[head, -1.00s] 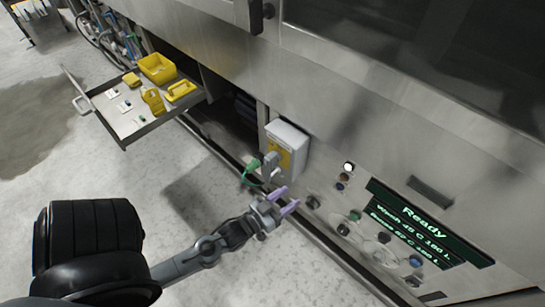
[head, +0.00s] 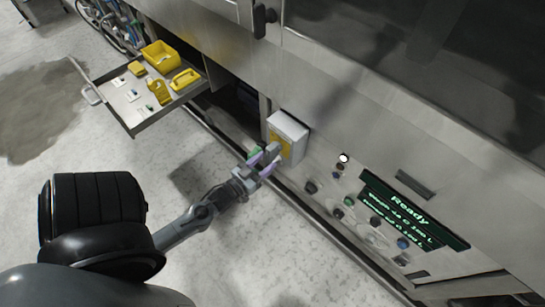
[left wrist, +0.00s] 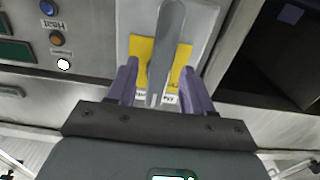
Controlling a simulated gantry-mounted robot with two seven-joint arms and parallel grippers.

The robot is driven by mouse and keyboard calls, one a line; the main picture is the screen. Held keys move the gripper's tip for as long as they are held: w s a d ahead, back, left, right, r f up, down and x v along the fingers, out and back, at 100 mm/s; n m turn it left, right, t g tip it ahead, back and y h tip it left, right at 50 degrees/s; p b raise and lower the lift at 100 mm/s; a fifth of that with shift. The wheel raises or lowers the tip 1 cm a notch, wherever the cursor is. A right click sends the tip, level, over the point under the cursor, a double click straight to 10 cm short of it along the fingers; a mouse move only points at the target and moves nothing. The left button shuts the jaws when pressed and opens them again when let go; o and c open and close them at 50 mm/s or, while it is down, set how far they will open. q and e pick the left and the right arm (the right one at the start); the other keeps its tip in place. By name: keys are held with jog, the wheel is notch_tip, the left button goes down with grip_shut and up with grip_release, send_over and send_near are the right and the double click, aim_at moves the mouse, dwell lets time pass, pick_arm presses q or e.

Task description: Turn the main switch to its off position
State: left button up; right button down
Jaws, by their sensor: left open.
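The main switch is a light grey box (head: 289,127) on the machine's front, with a yellow plate and a grey lever handle (left wrist: 170,35). In the left wrist view the handle stands between the two purple fingers of my left gripper (left wrist: 158,69). The fingers are open, one on each side of the handle, with gaps visible. In the head view the left gripper (head: 264,161) is right at the switch's front and hides part of the handle. A small green part (head: 256,151) shows beside the fingers; I cannot tell what it is. My right gripper is not in view.
A control panel with a lit "Ready" display (head: 408,208), knobs and buttons lies right of the switch. An open drawer (head: 131,113) with yellow containers (head: 160,61) sticks out at the left. The floor in front is clear.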

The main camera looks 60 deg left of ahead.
aim_at(268, 160)
pick_arm(q)
jog(key=shift+b+x, duration=0.7)
jog(key=shift+x, duration=1.45)
jog(key=shift+c, duration=0.3)
grip_shut()
